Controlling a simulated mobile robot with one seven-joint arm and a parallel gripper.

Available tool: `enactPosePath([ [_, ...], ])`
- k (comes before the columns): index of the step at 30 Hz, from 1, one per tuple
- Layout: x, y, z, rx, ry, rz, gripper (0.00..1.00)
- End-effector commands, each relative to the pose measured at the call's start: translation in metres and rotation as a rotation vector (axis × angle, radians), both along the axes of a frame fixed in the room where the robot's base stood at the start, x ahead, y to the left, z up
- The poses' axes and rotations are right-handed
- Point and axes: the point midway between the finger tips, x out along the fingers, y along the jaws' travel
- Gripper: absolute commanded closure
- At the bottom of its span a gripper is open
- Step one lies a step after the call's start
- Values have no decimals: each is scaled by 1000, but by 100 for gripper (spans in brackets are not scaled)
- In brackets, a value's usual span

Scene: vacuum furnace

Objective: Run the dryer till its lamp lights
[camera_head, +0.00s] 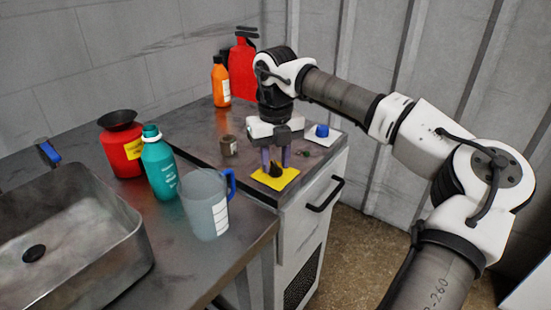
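My gripper (276,162) points straight down over the front of a grey cabinet top, and its two purple-grey fingers stand apart. A small black knob-like part (276,170) sits on a yellow plate (288,179) just below and between the fingertips. I cannot tell whether the fingers touch it. Behind and to the right, a blue button-like part (322,130) sits on a white plate (329,140). A small dark green spot (306,152), perhaps a lamp, shows beside the gripper and does not look lit. No part is labelled as the dryer.
The cabinet (307,232) has a black front handle (325,194). A small grey-brown cup (228,146) stands left of my gripper. An orange bottle (220,82) and red extinguisher (243,68) stand behind. A clear jug (203,205), teal bottle (160,165), red container (122,148) and sink (130,235) are left.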

Motion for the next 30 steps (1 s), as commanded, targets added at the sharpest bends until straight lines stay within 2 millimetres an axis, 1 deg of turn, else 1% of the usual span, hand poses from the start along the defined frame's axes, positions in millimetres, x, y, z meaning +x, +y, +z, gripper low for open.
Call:
enactPosePath([
  [5, 0, 0, 1, 0, 0, 1, 68],
  [8, 1, 0, 8, -1, -1, -1, 68],
  [11, 1, 0, 23, -1, -3, -1, 68],
  [21, 1, 0, 100, -1, -4, -1, 68],
  [25, 0, 1, 121, -1, -1, -1, 68],
  [30, 0, 0, 136, 0, 0, 0, 68],
])
